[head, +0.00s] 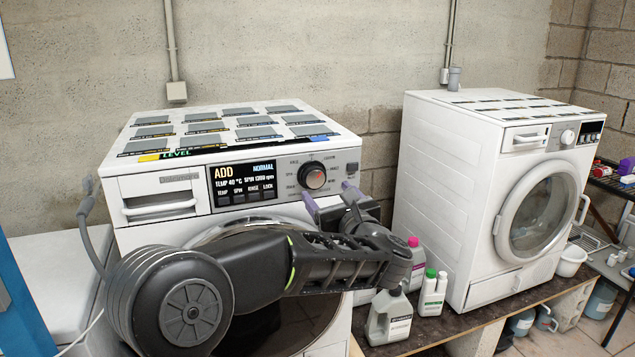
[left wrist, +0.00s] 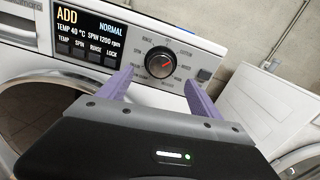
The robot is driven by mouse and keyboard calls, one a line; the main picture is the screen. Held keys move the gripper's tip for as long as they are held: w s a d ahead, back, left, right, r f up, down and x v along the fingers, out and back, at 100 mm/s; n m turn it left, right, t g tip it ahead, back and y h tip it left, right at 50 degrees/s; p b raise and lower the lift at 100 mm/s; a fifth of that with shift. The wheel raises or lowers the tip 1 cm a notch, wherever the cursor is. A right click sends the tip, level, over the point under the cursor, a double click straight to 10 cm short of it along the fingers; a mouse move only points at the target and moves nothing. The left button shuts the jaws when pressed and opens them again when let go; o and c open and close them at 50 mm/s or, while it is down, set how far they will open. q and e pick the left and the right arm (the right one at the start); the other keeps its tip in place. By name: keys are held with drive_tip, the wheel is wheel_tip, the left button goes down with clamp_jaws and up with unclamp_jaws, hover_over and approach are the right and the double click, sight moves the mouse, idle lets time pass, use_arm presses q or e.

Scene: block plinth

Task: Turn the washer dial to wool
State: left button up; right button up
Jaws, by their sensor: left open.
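The washer (head: 180,233) at the left has a dark display (head: 243,185) that reads ADD, NORMAL, TEMP 40 °C and SPIN 1200 rpm. A reddish mark shows on the dial's face. In the left wrist view the dial (left wrist: 160,62) lies beyond and between the purple fingertips. My left gripper (head: 331,196) is open and empty, just below and in front of the dial, apparently not touching it. My right gripper is not in view.
A second white machine (head: 450,190) stands at the right. Several detergent bottles (head: 390,317) stand on the dark bench between the machines, below my left gripper. Flat labelled panels (head: 205,127) cover the washer's top.

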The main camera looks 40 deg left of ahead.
sight(316, 180)
use_arm(q)
drive_tip(key=shift+w, duration=0.1)
drive_tip(key=p+x, duration=0.3)
drive_tip(key=x, duration=0.4)
drive_tip(key=shift+a, duration=0.1)
drive_tip(key=shift+w+a+f, duration=0.1)
drive_tip(key=shift+w+a, duration=0.1)
drive_tip(key=shift+a, duration=0.05)
drive_tip(key=shift+c, duration=0.5)
drive_tip(key=c, duration=1.3)
drive_tip(key=shift+o, duration=0.2)
